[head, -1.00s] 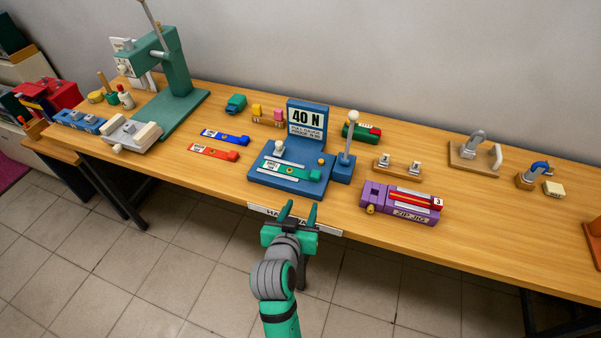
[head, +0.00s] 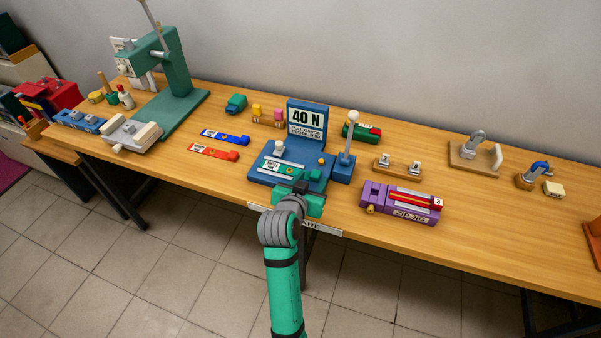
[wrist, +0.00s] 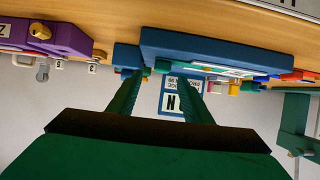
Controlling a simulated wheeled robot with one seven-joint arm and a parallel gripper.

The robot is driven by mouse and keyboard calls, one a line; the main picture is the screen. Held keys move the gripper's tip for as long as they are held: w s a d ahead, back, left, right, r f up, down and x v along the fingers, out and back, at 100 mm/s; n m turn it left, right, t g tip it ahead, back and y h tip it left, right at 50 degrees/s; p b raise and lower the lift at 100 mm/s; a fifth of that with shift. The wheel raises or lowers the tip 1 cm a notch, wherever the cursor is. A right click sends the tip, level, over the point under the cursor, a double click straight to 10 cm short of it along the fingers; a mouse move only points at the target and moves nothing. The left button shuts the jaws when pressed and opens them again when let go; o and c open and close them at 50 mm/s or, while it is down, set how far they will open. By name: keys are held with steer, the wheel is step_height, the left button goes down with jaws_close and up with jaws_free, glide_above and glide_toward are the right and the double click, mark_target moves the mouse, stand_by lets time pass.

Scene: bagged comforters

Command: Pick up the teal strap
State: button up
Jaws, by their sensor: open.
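The teal strap (head: 272,166) lies flat on the blue fixture (head: 257,178) with the "40 N" sign, and carries a white label. My gripper (head: 302,184) is at the front edge of this fixture in the head view and hides the strap's right end. In the wrist view, which is upside down, my gripper (wrist: 158,82) has its two green fingers apart with nothing seen between them. The fixture's blue base (wrist: 215,47) is just beyond the fingertips.
A lever with a white knob (head: 353,117) rises right of the fixture. The purple zip jig (head: 377,198) stands further right. Blue (head: 224,136) and red (head: 212,152) straps lie to the left. Bare tabletop (head: 195,175) is at the front left.

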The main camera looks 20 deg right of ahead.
mark_target(316, 172)
steer(key=x, duration=0.4)
steer(key=shift+w+f, duration=0.15)
steer(key=shift+a, duration=0.1)
steer(key=c, duration=1.1)
steer(key=shift+c, duration=0.2)
steer(key=shift+r, duration=0.2)
